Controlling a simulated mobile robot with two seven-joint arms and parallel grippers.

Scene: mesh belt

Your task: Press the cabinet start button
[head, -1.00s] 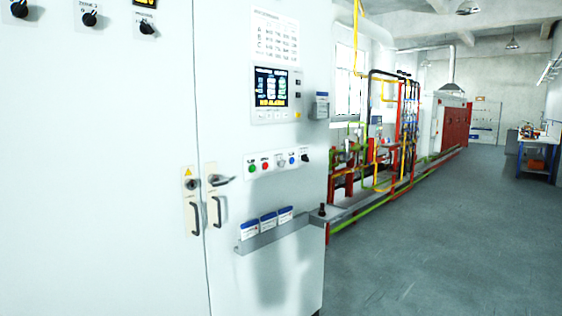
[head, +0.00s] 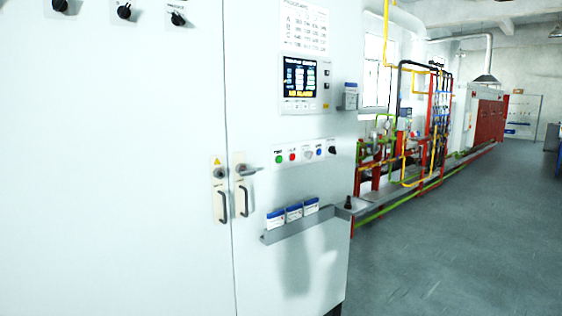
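The white control cabinet (head: 180,130) fills the left half of the head view. A row of small buttons sits on a light strip below its display screen (head: 300,82). The leftmost button is green (head: 279,159), with a red button (head: 293,157) beside it. A pale button (head: 308,154), a blue button (head: 319,152) and a black switch (head: 332,150) follow to the right. The labels by the buttons are too small to read. Neither of my grippers is in view, and nothing touches the buttons.
Two door handles (head: 243,201) and a key lever (head: 248,170) stick out left of the buttons. A grey rack (head: 302,222) with cards juts out below them. Pipework (head: 410,140) runs along the wall on the right. The grey floor (head: 460,240) at right is clear.

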